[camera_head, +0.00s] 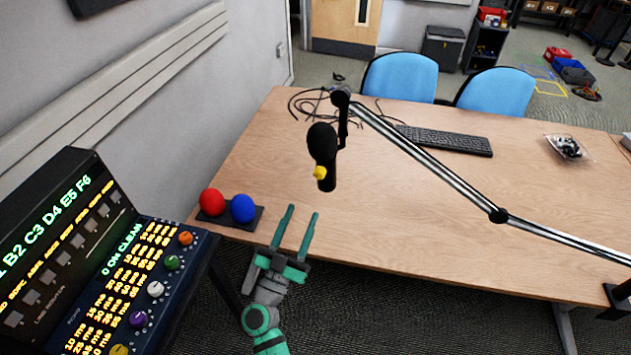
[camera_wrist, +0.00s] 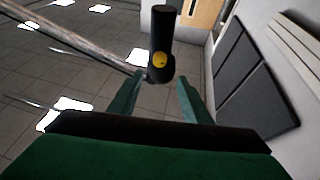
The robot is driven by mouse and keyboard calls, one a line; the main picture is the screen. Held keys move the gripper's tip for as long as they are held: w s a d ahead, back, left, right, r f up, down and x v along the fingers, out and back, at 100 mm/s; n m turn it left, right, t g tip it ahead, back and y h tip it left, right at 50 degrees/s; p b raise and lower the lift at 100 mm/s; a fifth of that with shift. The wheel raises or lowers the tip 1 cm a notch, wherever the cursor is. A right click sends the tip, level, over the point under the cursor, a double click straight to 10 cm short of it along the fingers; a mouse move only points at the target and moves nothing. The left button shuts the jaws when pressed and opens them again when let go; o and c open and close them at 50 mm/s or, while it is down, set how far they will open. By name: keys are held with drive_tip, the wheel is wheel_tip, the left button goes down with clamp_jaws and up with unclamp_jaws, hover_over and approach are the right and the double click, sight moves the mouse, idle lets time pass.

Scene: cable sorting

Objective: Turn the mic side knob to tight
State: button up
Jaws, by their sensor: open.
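A black microphone (camera_head: 322,145) hangs from a boom arm (camera_head: 430,160) above the wooden table. A small yellow knob (camera_head: 320,173) sits on its lower side, facing my gripper. My gripper (camera_head: 301,216) is open and empty, below and a little left of the microphone in the head view. In the wrist view the microphone (camera_wrist: 162,40) and its yellow knob (camera_wrist: 160,59) show beyond my open fingers (camera_wrist: 158,90), roughly centred between them. The gripper appears apart from the knob. I cannot tell which way the knob is turned.
A red and a blue ball (camera_head: 243,208) sit on a dark base at the table's left edge. A black control panel (camera_head: 110,270) stands at the left. A keyboard (camera_head: 445,140) and cables lie at the back of the wooden table (camera_head: 420,230). Its front middle is clear.

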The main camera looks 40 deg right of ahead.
sight(318, 176)
drive_tip(key=x, duration=1.1)
drive_tip(key=shift+d, duration=0.15)
drive_tip(key=c, duration=1)
